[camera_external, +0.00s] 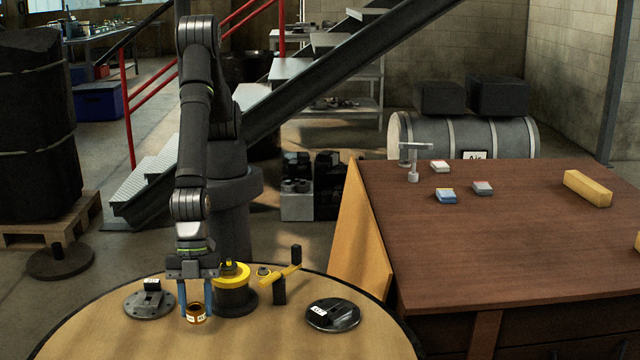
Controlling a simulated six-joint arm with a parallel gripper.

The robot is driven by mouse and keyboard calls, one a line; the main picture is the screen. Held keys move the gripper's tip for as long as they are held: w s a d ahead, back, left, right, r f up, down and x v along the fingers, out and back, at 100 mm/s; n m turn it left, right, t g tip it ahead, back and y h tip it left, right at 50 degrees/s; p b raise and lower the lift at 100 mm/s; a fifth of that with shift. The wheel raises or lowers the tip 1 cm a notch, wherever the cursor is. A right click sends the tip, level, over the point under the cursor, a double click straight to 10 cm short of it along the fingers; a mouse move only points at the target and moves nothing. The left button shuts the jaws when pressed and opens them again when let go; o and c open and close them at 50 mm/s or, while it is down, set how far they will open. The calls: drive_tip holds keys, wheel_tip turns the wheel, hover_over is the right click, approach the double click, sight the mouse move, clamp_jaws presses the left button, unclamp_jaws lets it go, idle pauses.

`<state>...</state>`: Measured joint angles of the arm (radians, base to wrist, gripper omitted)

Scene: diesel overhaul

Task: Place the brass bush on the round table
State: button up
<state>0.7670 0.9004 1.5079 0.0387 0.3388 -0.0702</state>
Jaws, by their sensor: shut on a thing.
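The brass bush (196,314) is a small brown-orange ring with white labels on its side. It is upright at the front left of the round table (265,338), which has a light wooden top and a dark rim. My gripper (195,301) points straight down with its two blue fingers on either side of the bush, shut on it. The bush is at or very close to the table top; I cannot tell whether it touches.
A black cylinder with a yellow flange (235,289) stands just right of my gripper. A grey disc part (149,303) lies to the left. A yellow-and-black piece (280,281) and a dark labelled disc (332,314) are to the right. A brown rectangular table (480,240) stands farther right.

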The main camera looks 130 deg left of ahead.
sight(199, 318)
drive_tip(key=shift+f, duration=2.05)
drive_tip(key=o, duration=1.1)
drive_tip(key=shift+f, duration=0.15)
drive_tip(key=shift+o, duration=0.2)
drive_tip(key=v, duration=1.2)
drive_tip(key=shift+w, duration=0.1)
drive_tip(key=x, duration=1.2)
